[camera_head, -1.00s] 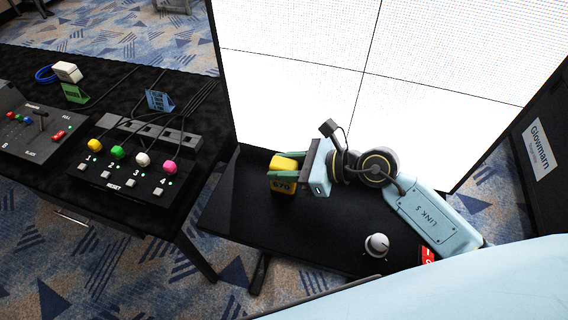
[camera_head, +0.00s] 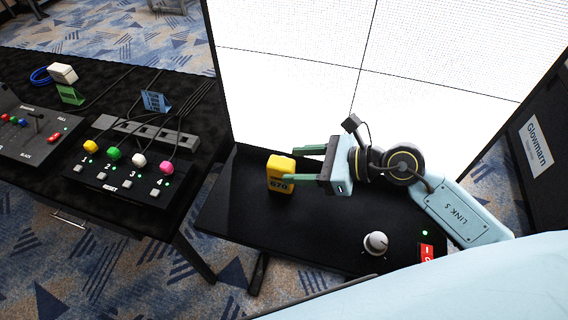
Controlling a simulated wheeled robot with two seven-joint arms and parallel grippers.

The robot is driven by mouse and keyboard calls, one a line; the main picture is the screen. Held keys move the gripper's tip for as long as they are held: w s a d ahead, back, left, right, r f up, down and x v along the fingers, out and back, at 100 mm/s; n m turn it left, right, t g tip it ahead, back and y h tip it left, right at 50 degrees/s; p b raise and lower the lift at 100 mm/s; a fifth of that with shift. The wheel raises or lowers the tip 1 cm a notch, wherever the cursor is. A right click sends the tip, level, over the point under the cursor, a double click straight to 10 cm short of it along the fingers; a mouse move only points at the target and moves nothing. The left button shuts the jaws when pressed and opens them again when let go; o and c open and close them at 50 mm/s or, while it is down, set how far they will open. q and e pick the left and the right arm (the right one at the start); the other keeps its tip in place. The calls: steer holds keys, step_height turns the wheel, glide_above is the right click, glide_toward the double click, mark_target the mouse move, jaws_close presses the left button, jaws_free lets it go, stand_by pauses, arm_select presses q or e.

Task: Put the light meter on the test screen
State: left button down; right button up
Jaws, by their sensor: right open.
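The light meter (camera_head: 281,174) is a small yellow block with a dark face reading 670. It stands on the black shelf at the foot of the test screen (camera_head: 290,95), which is lit white with thin dark seam lines. My right gripper (camera_head: 291,165) is open, its green fingers pointing left at the meter. The near fingertip overlaps the meter's right edge in the picture; I cannot tell whether it touches. The far finger lies behind and to the right of the meter. My left gripper is not in view.
At left, a black table holds a button box (camera_head: 135,175) with coloured buttons, a slider panel (camera_head: 30,135) and cables. A dark Glowmarn case (camera_head: 535,150) stands at right.

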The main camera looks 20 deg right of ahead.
steer(key=b+v, duration=0.1)
steer(key=v, duration=0.6)
steer(key=shift+s+d+r, duration=0.15)
steer(key=shift+s+d, duration=0.05)
